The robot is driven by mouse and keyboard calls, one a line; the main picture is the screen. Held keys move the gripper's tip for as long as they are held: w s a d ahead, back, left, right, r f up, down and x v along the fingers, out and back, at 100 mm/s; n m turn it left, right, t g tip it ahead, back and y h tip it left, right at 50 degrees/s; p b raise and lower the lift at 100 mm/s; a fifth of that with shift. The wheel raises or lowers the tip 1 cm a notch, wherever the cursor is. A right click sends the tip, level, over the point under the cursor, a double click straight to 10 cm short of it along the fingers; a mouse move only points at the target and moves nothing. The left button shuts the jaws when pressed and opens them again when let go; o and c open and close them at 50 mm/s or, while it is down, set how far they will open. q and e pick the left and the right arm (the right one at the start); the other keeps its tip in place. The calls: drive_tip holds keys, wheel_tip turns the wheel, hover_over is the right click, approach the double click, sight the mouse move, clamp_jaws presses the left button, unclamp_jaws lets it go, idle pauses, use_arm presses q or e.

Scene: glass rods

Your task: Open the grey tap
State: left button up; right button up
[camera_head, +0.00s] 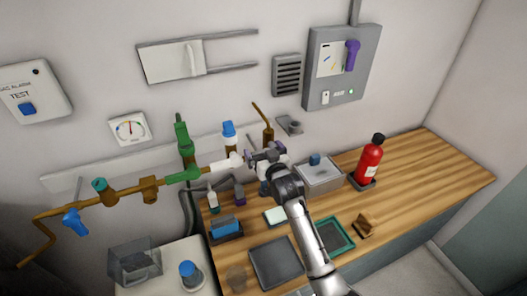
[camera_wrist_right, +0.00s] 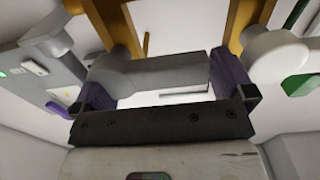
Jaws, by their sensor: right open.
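The grey tap's handle (camera_wrist_right: 150,75) is a thick grey bar in front of brass pipework in the right wrist view. My right gripper (camera_wrist_right: 162,85) is open, with one purple-padded finger on each side of the handle. I cannot tell whether either finger touches it. In the head view my right gripper (camera_head: 265,156) is at the right end of the wall pipe, beside the white tap (camera_head: 228,163), and it largely hides the grey tap. My left gripper is not in view.
The brass pipe (camera_head: 120,192) also carries green and blue taps. A grey wall box (camera_head: 340,68) with a purple lever is above right. The wooden counter (camera_head: 415,180) below holds a metal basin (camera_head: 320,180), a red extinguisher (camera_head: 369,160) and trays. Its right end is clear.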

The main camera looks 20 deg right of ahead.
drive_tip(key=c, duration=1.1)
drive_tip(key=shift+f+n+p, duration=0.15)
drive_tip(key=shift+n+p, duration=0.75)
drive_tip(key=shift+n, duration=0.2)
drive_tip(key=shift+f+n+p, duration=0.3)
drive_tip(key=shift+f+n, duration=0.05)
drive_tip(key=shift+n, duration=0.35)
drive_tip(key=shift+f+n, duration=0.45)
drive_tip(key=shift+n, duration=0.45)
drive_tip(key=o, duration=1.1)
